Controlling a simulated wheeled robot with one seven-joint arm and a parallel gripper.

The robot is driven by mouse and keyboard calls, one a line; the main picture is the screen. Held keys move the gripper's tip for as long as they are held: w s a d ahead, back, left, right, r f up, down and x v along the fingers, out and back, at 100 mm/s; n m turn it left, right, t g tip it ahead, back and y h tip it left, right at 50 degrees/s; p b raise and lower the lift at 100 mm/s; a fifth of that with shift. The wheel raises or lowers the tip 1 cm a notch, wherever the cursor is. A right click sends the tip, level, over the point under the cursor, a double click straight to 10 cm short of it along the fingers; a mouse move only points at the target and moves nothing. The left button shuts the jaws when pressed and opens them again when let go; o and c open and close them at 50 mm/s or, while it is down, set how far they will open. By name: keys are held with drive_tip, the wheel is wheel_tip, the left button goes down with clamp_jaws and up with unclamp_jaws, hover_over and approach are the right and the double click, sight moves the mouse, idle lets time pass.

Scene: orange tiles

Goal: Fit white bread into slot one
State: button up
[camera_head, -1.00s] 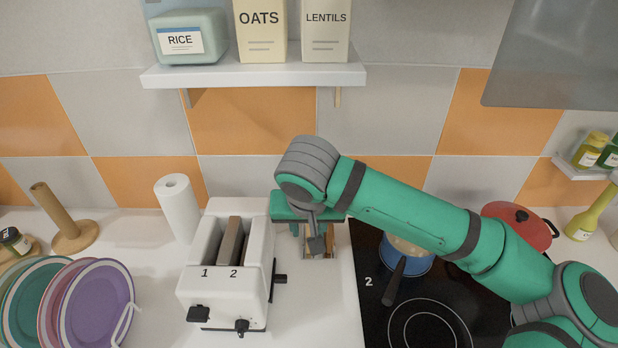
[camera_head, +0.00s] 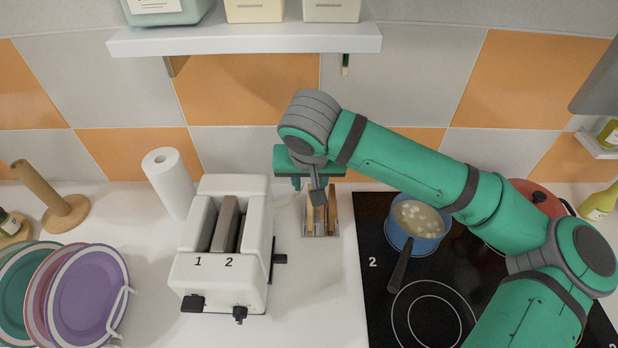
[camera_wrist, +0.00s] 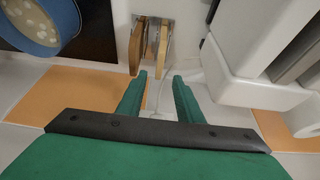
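The white toaster (camera_head: 224,285) stands on the counter, its two slots marked 1 and 2. Slot one, on the left, looks empty. A brownish-grey slab (camera_head: 226,222) shows by slot 2; I cannot tell if it is bread or a divider. Right of the toaster, a small rack (camera_head: 320,236) holds upright bread slices. The wrist view shows a pale-faced slice (camera_wrist: 163,48) and a browner slice (camera_wrist: 137,46); which is the white bread is unclear. My gripper (camera_wrist: 159,77) is open and empty, its fingers just short of the slices.
A blue pot (camera_head: 418,226) sits on the black hob right of the rack, its handle pointing forward. A paper roll (camera_head: 168,184) and purple plate (camera_head: 88,290) stand left of the toaster. A white shelf (camera_head: 250,42) hangs above.

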sight(310, 206)
drive_tip(key=x, duration=0.7)
drive_tip(key=shift+f, duration=0.35)
drive_tip(key=shift+w+f, duration=0.2)
drive_tip(key=shift+f, duration=0.4)
clamp_jaws()
